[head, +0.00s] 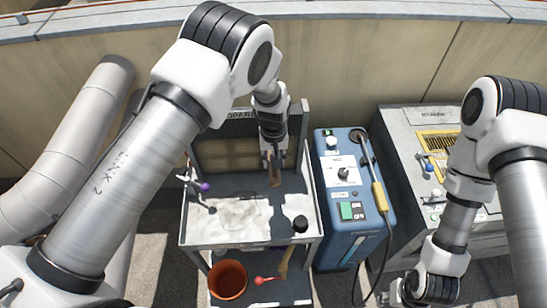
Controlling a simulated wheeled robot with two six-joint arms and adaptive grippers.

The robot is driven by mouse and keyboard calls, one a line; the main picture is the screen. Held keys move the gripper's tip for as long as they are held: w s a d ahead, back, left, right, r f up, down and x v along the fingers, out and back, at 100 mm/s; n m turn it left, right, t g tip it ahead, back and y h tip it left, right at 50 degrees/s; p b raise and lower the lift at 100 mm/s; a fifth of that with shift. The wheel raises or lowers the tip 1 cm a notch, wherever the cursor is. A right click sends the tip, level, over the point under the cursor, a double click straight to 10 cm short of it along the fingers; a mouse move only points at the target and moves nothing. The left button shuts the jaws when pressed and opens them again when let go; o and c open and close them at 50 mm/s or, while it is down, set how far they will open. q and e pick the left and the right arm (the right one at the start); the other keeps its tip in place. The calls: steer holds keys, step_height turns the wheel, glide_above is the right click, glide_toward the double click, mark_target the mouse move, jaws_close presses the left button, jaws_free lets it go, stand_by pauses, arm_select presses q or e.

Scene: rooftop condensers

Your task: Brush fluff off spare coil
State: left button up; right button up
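The spare coil (222,155) is a tan panel in a dark grey frame. It stands upright at the back of a small work stand, and its label is partly covered by my arm. My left gripper (272,158) hangs in front of the coil's right part. It appears shut on a narrow brown wooden piece, seemingly the brush (276,178), which points down. Whether the brush touches the coil I cannot tell, and fluff is too small to make out. My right gripper (392,297) is low at the bottom right, away from the coil, its fingers small and partly hidden.
The stand's tray (228,233) holds a purple-tipped tool (204,187) and a black cup (300,224). Below are a terracotta pot (228,280) and a red tool (266,280). A blue machine (345,250) with a yellow-handled wand (379,196) and a grey condenser (400,150) stand right.

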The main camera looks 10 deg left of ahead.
arm_select(q)
steer(key=shift+w+r+p, duration=0.1)
steer(key=shift+r+p, duration=1.2)
steer(key=shift+r, duration=0.85)
steer(key=shift+s+d+p, duration=0.15)
steer(key=shift+s+p, duration=0.6)
steer(key=shift+s, duration=0.05)
steer(key=shift+s+f, duration=0.1)
steer(key=shift+s, duration=0.05)
steer(key=shift+f, duration=0.1)
